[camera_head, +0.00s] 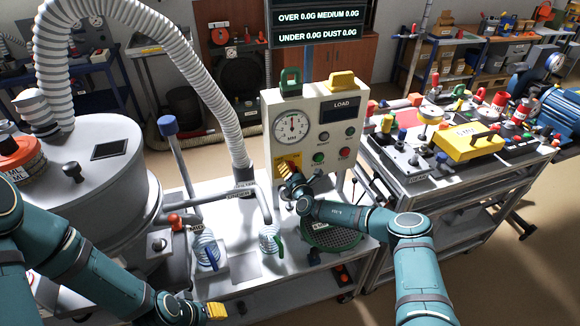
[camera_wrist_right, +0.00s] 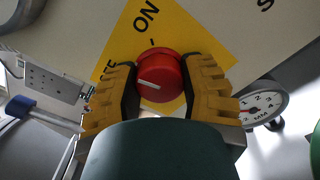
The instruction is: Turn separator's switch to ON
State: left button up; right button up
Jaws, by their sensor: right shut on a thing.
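The separator's control panel (camera_head: 303,112) stands upright at the middle of the head view, with a yellow switch plate at its lower left. In the right wrist view, the red switch knob (camera_wrist_right: 160,75) sits on the yellow plate (camera_wrist_right: 196,38). Its white line points left, towards lettering partly hidden by a finger; "ON" is printed above the knob. My right gripper (camera_wrist_right: 158,84) is shut on the knob, one yellow finger on each side. In the head view, the right gripper (camera_head: 288,172) hides the knob. My left gripper (camera_head: 215,311) is low, away from the panel; its opening is unclear.
A ribbed hose (camera_head: 213,88) arches at left. A cluttered cart (camera_head: 420,175) stands at right.

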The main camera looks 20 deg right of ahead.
jog(key=m, duration=0.4)
jog(key=shift+m+p, duration=0.4)
jog(key=m, duration=0.5)
jog(key=shift+m, duration=0.3)
jog(key=o, duration=1.2)
jog(key=s, duration=1.2)
jog(key=shift+d, duration=0.2)
